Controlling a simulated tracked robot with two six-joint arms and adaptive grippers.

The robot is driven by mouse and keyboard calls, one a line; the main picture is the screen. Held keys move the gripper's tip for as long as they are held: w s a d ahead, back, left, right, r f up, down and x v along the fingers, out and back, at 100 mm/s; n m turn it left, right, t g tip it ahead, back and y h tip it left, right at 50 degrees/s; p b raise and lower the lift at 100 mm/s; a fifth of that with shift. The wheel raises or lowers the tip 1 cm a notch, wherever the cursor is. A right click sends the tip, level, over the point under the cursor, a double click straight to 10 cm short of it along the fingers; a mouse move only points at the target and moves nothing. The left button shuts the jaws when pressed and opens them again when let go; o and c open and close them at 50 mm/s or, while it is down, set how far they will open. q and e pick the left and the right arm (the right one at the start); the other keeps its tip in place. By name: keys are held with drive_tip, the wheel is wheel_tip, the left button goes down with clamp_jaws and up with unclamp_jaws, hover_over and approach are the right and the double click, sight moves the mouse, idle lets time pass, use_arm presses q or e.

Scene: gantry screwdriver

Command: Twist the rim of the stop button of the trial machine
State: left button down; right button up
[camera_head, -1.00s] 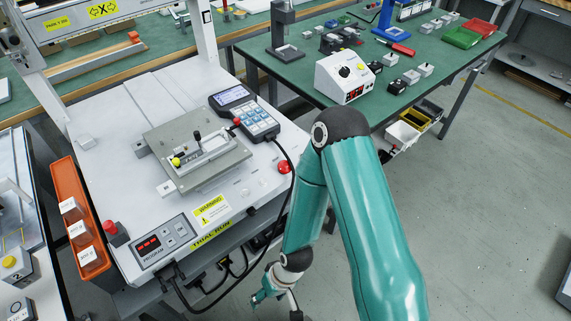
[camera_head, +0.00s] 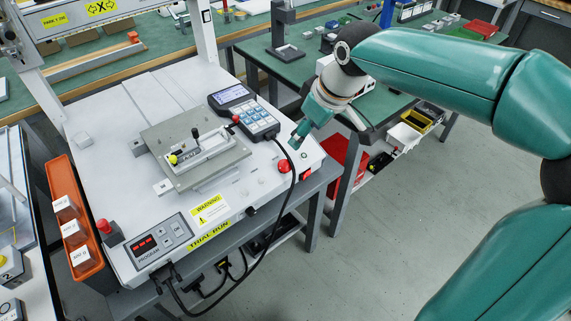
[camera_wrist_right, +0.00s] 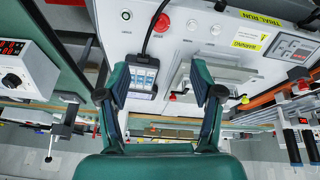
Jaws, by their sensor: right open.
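The trial machine (camera_head: 110,120) has a white top with a yellow "TRIAL RUN" label on its front edge. A round red button (camera_head: 283,166) sits on its top near the front right corner. In the right wrist view a red button (camera_wrist_right: 163,22) shows near the top, between the lines of the two fingers but beyond their tips. My right gripper (camera_head: 301,134) is above the machine's right side, behind the red button and apart from it. In the wrist view my right gripper (camera_wrist_right: 163,84) is open and empty. My left gripper is not in view.
A keypad unit (camera_head: 244,112) lies left of my gripper; its black cable (camera_head: 292,180) runs past the red button. Another red button (camera_head: 104,226) stands on a grey box at the left. A plate fixture (camera_head: 195,155) sits mid-top. Floor is clear at right.

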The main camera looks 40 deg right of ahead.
sight(286, 165)
drive_tip(key=b+x, duration=0.3)
drive_tip(key=x, duration=1.3)
drive_tip(key=shift+f, duration=0.25)
